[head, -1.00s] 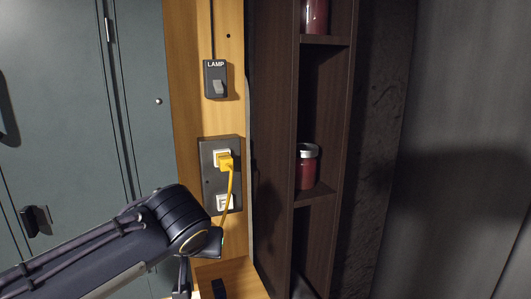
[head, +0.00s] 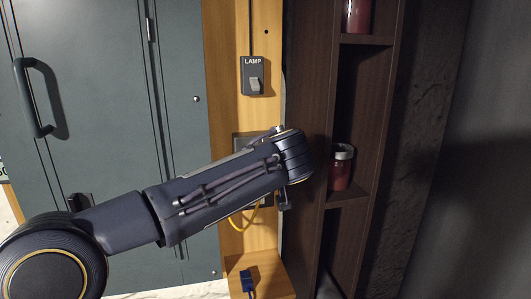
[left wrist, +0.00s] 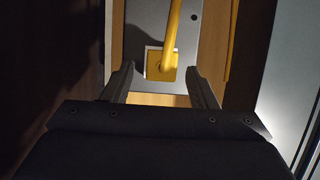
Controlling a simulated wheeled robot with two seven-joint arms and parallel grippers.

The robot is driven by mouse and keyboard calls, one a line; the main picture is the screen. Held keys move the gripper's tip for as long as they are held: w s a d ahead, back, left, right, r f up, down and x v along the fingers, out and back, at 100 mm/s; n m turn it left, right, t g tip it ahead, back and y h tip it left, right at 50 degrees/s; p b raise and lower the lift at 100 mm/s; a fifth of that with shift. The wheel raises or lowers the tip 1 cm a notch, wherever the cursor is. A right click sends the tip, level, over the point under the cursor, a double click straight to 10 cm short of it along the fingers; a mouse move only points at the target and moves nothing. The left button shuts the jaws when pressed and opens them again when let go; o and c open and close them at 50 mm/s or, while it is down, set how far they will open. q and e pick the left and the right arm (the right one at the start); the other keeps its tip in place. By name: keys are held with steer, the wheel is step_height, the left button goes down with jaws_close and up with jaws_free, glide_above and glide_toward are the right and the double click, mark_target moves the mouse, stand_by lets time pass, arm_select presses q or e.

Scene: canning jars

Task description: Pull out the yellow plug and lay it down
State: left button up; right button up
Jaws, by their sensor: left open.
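The yellow plug (left wrist: 160,66) sits in a white socket (left wrist: 150,57) on a grey outlet plate (left wrist: 144,20), with its yellow cord (left wrist: 173,25) leading away. My left gripper (left wrist: 160,74) is open, its two fingers standing apart on either side of the plug in the left wrist view. I cannot tell whether either finger touches it. In the head view, my left arm hides the plug and most of the outlet plate (head: 241,142). A loop of the yellow cord (head: 240,226) shows below the arm. My right gripper is not in view.
A lamp switch (head: 254,76) is on the wooden post (head: 229,105) above the outlet. A grey cabinet (head: 95,110) stands left.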

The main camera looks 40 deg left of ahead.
arm_select(q)
steer(key=shift+w+a+f, duration=0.25)
steer(key=shift+w+a, duration=0.1)
steer(key=shift+a, duration=0.15)
steer(key=c, duration=1.1)
steer(key=shift+s+d, duration=0.1)
steer(key=shift+d, duration=0.05)
steer(key=shift+s+d+b, duration=1.2)
steer(key=shift+d, duration=0.3)
